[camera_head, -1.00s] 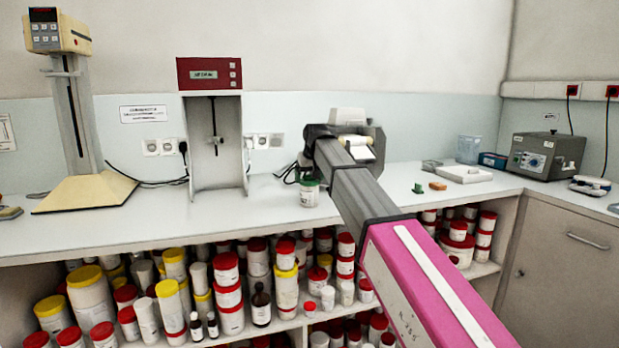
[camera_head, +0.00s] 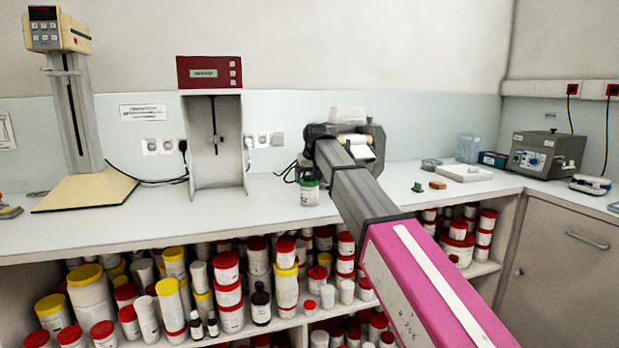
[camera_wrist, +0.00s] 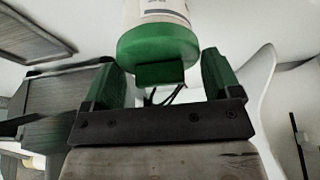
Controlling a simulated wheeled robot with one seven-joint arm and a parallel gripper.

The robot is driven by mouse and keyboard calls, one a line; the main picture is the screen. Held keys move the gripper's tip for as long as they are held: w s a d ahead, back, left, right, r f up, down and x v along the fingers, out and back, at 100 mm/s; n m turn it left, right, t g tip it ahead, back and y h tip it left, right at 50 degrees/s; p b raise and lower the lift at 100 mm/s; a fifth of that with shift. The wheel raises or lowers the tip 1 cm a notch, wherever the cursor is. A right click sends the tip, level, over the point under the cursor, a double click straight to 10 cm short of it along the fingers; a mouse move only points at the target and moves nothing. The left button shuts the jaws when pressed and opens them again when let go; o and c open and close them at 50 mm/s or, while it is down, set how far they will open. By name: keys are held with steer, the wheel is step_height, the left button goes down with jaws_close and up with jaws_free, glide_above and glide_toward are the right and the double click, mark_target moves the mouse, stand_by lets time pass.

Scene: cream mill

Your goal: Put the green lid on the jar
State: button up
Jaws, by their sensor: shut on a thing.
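The white jar (camera_head: 309,197) stands upright on the counter, below the end of my arm. The green lid (camera_head: 310,184) shows at its top; in the wrist view the lid (camera_wrist: 158,48) lies against the end of the jar (camera_wrist: 155,12). I see no clear gap between them, but cannot tell whether the lid is fully seated. My gripper (camera_wrist: 161,75) is shut on the lid, with a green finger on each side of its raised block. In the head view my wrist hides most of the gripper.
A red-topped press (camera_head: 211,75) stands left of the jar, with cables behind. A small green piece (camera_head: 418,187) and an orange block (camera_head: 437,185) lie to the right. The counter (camera_head: 230,215) is clear in front; shelves of tubs are below.

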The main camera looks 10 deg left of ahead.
stand_by(0.3)
steer(key=o, duration=0.7)
steer(key=shift+o, duration=0.2)
steer(key=shift+r, duration=0.1)
steer(key=shift+r, duration=2.15)
steer(key=shift+c, duration=0.3)
jaws_close()
steer(key=shift+f, duration=0.8)
